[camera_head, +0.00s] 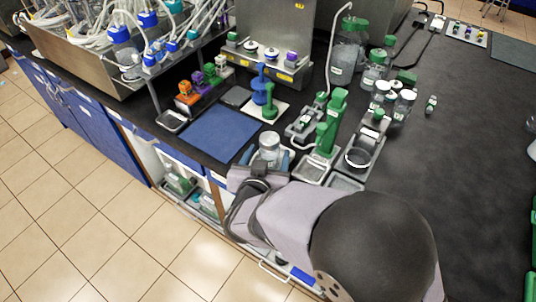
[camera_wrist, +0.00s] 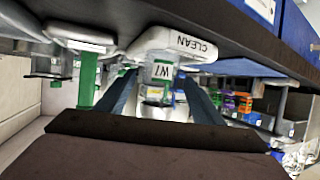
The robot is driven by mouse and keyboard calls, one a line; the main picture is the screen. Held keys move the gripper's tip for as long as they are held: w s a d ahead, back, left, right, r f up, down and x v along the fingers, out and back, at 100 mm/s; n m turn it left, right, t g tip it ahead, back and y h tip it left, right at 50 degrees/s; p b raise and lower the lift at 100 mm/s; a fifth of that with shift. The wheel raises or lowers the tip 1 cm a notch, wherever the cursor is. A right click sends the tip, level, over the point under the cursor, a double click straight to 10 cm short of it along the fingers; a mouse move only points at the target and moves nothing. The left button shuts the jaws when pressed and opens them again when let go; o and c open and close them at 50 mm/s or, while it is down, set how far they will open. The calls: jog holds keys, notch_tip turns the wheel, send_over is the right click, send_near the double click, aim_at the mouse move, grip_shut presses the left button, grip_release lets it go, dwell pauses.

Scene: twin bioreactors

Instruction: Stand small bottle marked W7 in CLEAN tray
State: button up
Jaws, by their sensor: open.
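The small bottle marked W7 (camera_wrist: 161,72) is clear with a white label edged in green. It shows upside down in the wrist view, where its base meets the CLEAN tray (camera_wrist: 184,42), a pale tray with a lettered rim. It appears to stand upright in that tray. In the head view the bottle (camera_head: 269,146) has a pale cap and shows just beyond my wrist. My gripper (camera_wrist: 160,80) is open, with one blue-grey finger on each side of the bottle and gaps visible. My wrist hides part of the tray in the head view.
A blue mat (camera_head: 222,134) lies left of the bottle. A tall green-topped stand (camera_head: 331,122) and a small tray (camera_head: 312,170) are close on the right. Several bottles (camera_head: 392,98) stand farther back. The black bench at right is mostly clear.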

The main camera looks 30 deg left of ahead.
jog(key=shift+r, duration=0.2)
jog(key=v, duration=1.2)
